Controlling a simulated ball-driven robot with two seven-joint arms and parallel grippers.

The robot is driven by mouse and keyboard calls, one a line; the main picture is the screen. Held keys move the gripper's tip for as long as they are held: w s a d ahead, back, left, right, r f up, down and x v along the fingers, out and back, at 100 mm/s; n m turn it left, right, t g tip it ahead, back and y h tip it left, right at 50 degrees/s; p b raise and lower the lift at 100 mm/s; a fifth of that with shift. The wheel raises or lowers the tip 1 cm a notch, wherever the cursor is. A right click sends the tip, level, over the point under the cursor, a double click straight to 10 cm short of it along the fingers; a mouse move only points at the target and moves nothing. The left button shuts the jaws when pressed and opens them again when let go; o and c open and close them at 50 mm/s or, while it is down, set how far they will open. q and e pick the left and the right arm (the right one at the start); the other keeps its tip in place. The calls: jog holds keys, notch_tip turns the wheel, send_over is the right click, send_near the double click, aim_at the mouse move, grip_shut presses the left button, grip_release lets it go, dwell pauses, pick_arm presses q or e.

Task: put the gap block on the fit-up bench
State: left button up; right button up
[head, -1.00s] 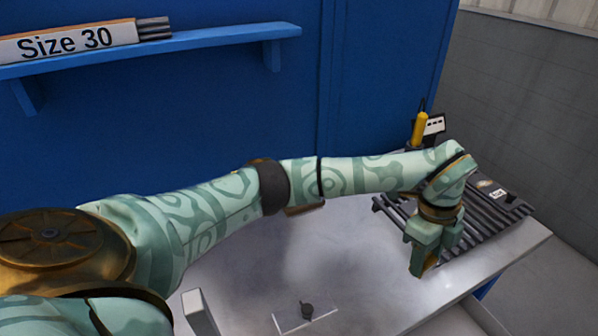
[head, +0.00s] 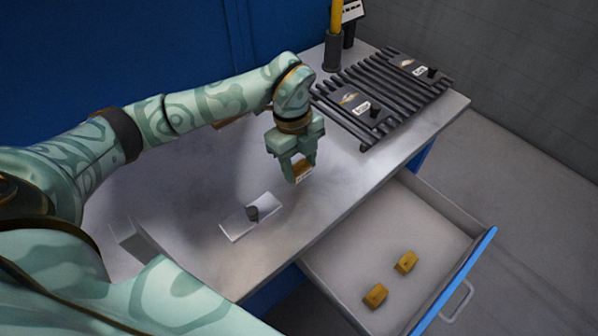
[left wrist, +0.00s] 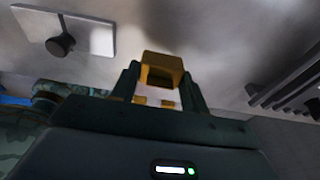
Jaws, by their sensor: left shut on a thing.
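My left gripper (head: 302,173) is shut on a small yellow gap block (head: 302,168) and holds it over the metal top of the fit-up bench (head: 215,265). The left wrist view shows the yellow block (left wrist: 163,66) between the two dark fingers (left wrist: 160,85). In the head view the fingers hide part of the block. I cannot tell how high it is above the bench. My right gripper is not in view.
A plate with a dark knob (head: 250,215) lies on the bench, left of the gripper. A slatted rack (head: 345,90) with two labelled plates is at the back right. An open drawer (head: 340,245) with two yellow blocks (head: 405,262) juts out in front.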

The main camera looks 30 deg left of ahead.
aim_at(297, 166)
pick_arm(q)
notch_tip(297, 166, down, 3)
jog(key=shift+s+a+f+b, duration=0.1)
jog(key=shift+f+b, duration=0.05)
jog(key=shift+b, duration=0.5)
jog(key=shift+f, duration=0.1)
jog(key=o, duration=1.4)
jog(key=shift+c, duration=0.2)
notch_tip(297, 166, up, 12)
jog(key=a+p, duration=0.1)
jog(key=p, duration=0.2)
jog(key=shift+w+a+p, duration=0.35)
jog(key=shift+p, duration=0.05)
